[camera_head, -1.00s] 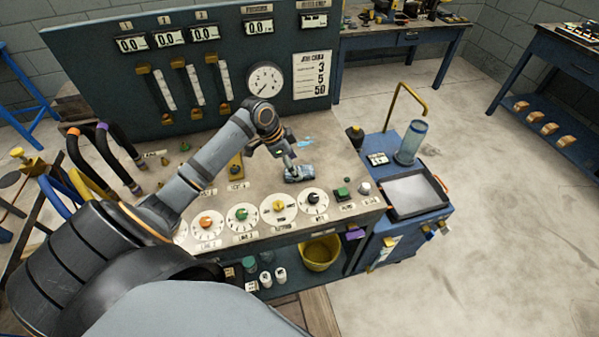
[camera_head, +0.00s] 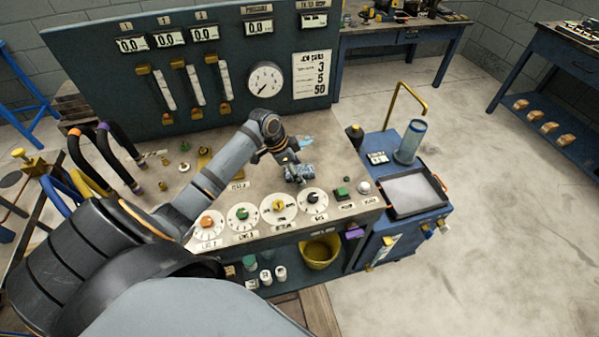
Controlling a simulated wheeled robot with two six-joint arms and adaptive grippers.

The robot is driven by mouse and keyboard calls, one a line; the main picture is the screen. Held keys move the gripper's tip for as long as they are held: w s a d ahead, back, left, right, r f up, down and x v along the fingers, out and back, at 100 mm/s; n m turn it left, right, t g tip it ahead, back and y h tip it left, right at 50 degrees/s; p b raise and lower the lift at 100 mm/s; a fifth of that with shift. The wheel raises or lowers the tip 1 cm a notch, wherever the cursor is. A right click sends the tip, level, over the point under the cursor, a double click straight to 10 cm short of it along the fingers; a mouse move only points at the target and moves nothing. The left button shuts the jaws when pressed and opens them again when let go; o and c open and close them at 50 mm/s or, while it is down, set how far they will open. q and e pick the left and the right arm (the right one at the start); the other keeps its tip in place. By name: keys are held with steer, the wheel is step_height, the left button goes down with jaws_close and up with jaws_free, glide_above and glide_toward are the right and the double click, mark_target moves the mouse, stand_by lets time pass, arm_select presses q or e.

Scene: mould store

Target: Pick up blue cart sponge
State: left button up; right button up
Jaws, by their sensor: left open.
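My left gripper (camera_head: 291,168) is open, pointing down right at this object. Its fingers partly cover the object's left side, and I cannot tell whether they touch it. My right gripper is not in view.
The bench (camera_head: 335,165) carries dials, buttons and a tall gauge panel (camera_head: 225,75) behind. A blue cart (camera_head: 398,225) at its right holds a grey tray (camera_head: 412,193) and a clear cylinder (camera_head: 410,143). A light-blue patch lies behind the gripper. The floor right is clear.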

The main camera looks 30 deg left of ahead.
arm_select(q)
steer(key=c, duration=1.2)
steer(key=shift+c, duration=0.2)
